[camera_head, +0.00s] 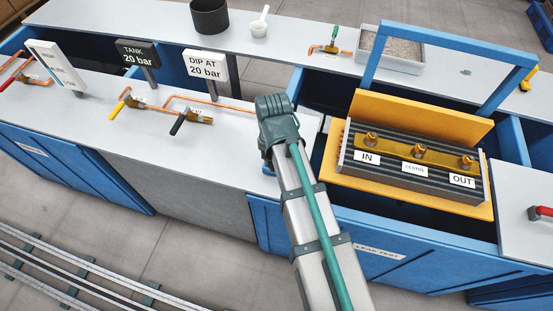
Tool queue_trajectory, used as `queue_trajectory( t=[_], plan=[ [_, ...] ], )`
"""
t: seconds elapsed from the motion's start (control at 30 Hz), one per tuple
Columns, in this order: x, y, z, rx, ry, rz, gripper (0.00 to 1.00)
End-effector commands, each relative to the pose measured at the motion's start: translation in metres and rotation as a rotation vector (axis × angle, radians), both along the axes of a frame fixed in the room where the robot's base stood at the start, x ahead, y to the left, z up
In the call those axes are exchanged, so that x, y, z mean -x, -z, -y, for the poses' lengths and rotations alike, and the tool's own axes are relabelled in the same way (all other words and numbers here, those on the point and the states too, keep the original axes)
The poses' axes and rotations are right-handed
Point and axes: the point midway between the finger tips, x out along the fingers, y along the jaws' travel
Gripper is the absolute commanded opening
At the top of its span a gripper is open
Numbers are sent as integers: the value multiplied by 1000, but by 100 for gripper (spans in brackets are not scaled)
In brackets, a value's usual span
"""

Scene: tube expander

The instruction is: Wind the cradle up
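The yellow cradle (362,105) sits in the open blue tank at the right. It holds a dark finned block (412,168) with brass fittings on top and labels reading IN, CENTRE and OUT. The fittings and the upper part of the block show above the tank opening. A red handle (541,212) shows at the right edge, on the bench beside the tank; what it joins is cut off by the frame. My arm rises from the bottom middle to a grey-green joint left of the cradle. My gripper does not show.
A blue frame (455,37) arches over the cradle. At the left are valves with yellow and black handles (178,123), copper pipes and pressure signs (207,66).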

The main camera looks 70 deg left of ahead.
Motion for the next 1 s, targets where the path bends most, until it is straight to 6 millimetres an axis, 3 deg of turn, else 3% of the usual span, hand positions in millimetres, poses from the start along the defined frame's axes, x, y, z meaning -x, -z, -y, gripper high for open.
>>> queue_trajectory(
  t=[0.13,0.17,0.3,0.73,1.0],
  plan=[
    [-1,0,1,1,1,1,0],
    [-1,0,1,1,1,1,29],
    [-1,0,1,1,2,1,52],
    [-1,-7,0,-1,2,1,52],
    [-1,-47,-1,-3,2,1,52]
  ],
)
